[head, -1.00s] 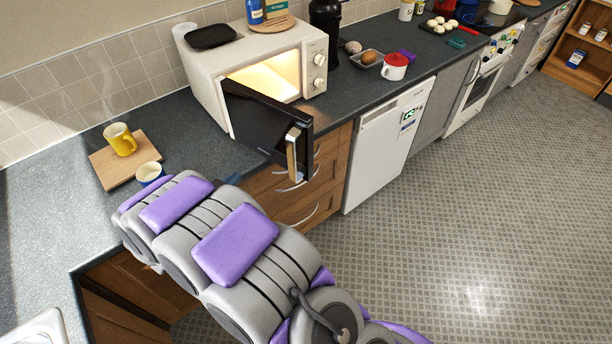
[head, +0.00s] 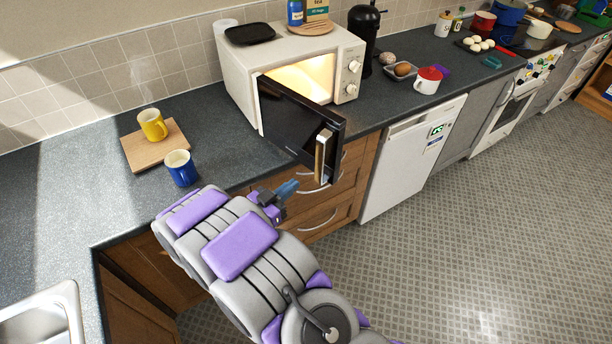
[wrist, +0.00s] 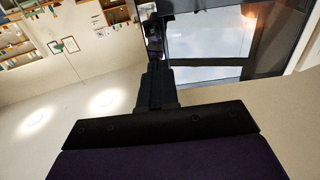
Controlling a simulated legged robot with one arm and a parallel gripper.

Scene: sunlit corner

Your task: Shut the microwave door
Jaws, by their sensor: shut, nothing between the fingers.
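The cream microwave (head: 240,78) stands on the counter with its inside lit. Its black door (head: 290,118) is swung wide open toward the front, with a pale upright handle (head: 321,154) at its free end. My gripper (head: 287,188) is shut and empty, in front of the counter edge, below and left of the handle.
A yellow mug (head: 152,125) stands on a wooden board (head: 140,151), with a blue mug (head: 181,168) at its edge. The floor in front is clear.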

